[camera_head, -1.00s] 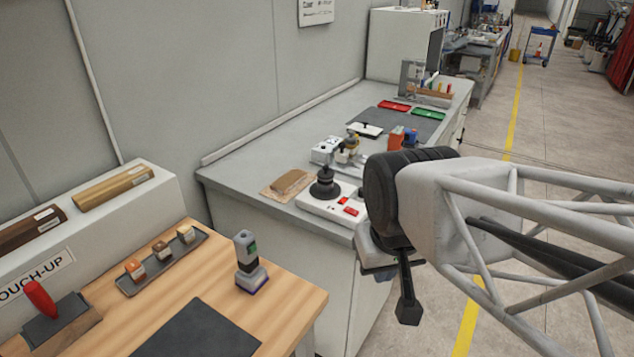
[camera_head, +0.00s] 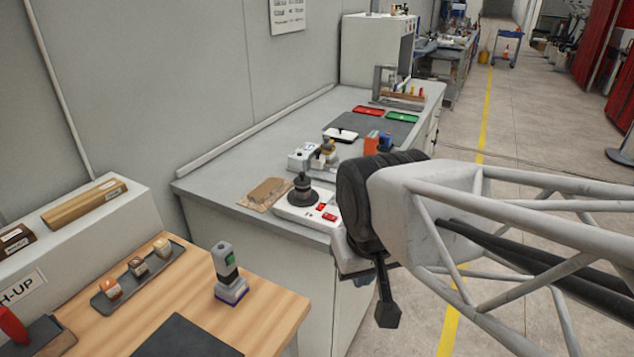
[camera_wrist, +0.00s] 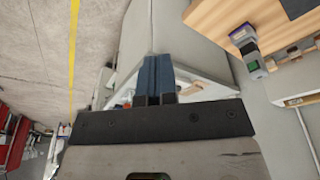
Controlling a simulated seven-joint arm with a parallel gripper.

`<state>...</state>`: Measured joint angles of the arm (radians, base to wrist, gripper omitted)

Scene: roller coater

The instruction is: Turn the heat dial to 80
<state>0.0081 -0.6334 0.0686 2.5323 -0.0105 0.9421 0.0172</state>
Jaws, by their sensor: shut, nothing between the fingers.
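A white unit (camera_head: 296,216) with a black stepped knob-like part (camera_head: 303,190) and red switches (camera_head: 328,212) stands at the near end of the grey bench. I cannot make out a heat dial's marks or setting on it. My gripper (camera_head: 387,316) points down at the end of my arm, in front of the bench and to the right of the white unit, apart from it. In the wrist view, its two fingers (camera_wrist: 155,77) are close together and hold nothing. My arm hides part of the bench's near right side.
The grey bench (camera_head: 240,165) also holds a brown block (camera_head: 266,192), a small white device (camera_head: 300,157), and red (camera_head: 368,111) and green (camera_head: 400,117) trays. A wooden table (camera_head: 285,312) with a grey handheld tool (camera_head: 229,275) stands at front left. Floor right of the bench is open.

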